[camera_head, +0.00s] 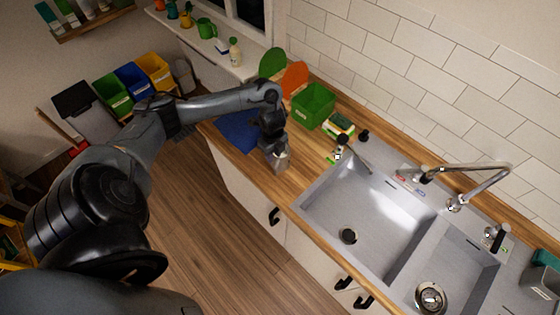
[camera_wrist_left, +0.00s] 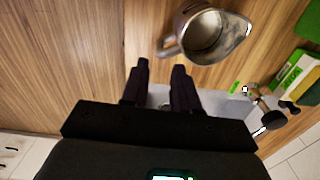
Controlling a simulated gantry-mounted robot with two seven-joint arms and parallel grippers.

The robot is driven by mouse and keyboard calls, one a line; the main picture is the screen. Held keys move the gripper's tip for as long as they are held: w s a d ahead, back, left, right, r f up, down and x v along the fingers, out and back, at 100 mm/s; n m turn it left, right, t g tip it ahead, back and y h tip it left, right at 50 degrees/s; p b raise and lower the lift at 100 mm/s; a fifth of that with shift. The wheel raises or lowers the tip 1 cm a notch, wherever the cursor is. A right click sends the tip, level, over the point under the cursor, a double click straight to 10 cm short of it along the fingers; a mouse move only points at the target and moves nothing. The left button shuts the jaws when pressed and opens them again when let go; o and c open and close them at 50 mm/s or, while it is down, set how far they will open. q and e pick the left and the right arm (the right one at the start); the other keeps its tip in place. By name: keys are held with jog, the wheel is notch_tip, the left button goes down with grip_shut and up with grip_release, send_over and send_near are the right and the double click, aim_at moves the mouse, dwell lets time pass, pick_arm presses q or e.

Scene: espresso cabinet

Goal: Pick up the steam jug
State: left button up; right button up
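The steam jug (camera_wrist_left: 221,42) is a shiny metal pitcher standing on the wooden counter in the left wrist view, with its opening towards the camera. Its handle (camera_wrist_left: 168,48) points towards my left gripper. My left gripper (camera_wrist_left: 160,72) is open, its two dark fingers apart with nothing between them, just short of the handle. In the head view the jug (camera_head: 281,160) shows small near the counter's front edge, partly hidden by my left gripper (camera_head: 274,140). My right gripper is not in view.
A grey double sink (camera_head: 365,205) with a tap (camera_head: 470,178) lies to the right. A green bin (camera_head: 314,106) and a sponge pack (camera_head: 338,125) stand behind the jug. A blue mat (camera_head: 236,132) lies to the left. The counter's front edge is close.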

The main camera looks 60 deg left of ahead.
aim_at(275, 168)
pick_arm(q)
jog(key=f, duration=0.5)
jog(key=shift+w+d, duration=0.1)
jog(key=shift+d, duration=0.1)
jog(key=f, duration=0.4)
jog(key=shift+d, duration=0.3)
jog(key=shift+f, duration=0.65)
grip_shut()
